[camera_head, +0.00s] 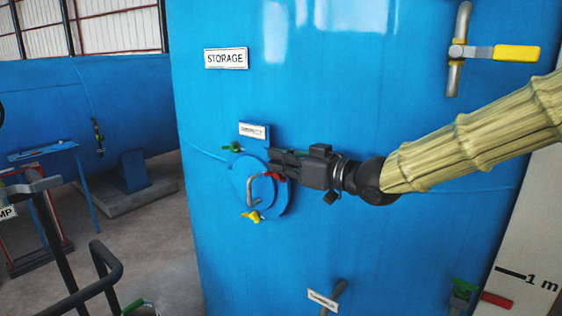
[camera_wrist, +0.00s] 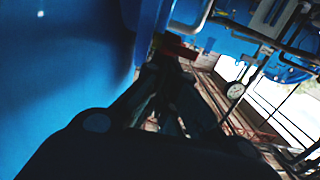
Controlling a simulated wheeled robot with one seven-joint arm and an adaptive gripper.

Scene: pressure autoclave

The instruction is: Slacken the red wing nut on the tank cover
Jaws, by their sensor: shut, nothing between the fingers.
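The round blue tank cover (camera_head: 240,187) sits on the side of the large blue storage tank, with a metal handle (camera_head: 256,190) on its face. The red wing nut (camera_head: 275,176) is at the cover's right edge, partly hidden by my gripper. A green wing nut (camera_head: 233,147) is at the top and a yellow one (camera_head: 252,216) at the bottom. My gripper (camera_head: 276,163) is shut and empty, its fingertips just above the red wing nut; I cannot tell whether they touch it. In the wrist view, the red wing nut (camera_wrist: 178,47) shows just beyond the dark fingers (camera_wrist: 165,75).
A small label plate (camera_head: 253,131) is above the cover. A pipe with a yellow valve handle (camera_head: 516,53) is at the upper right of the tank. A blue stand (camera_head: 45,155) and black rails (camera_head: 95,285) are at the left. The wrist view shows a pressure gauge (camera_wrist: 236,91).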

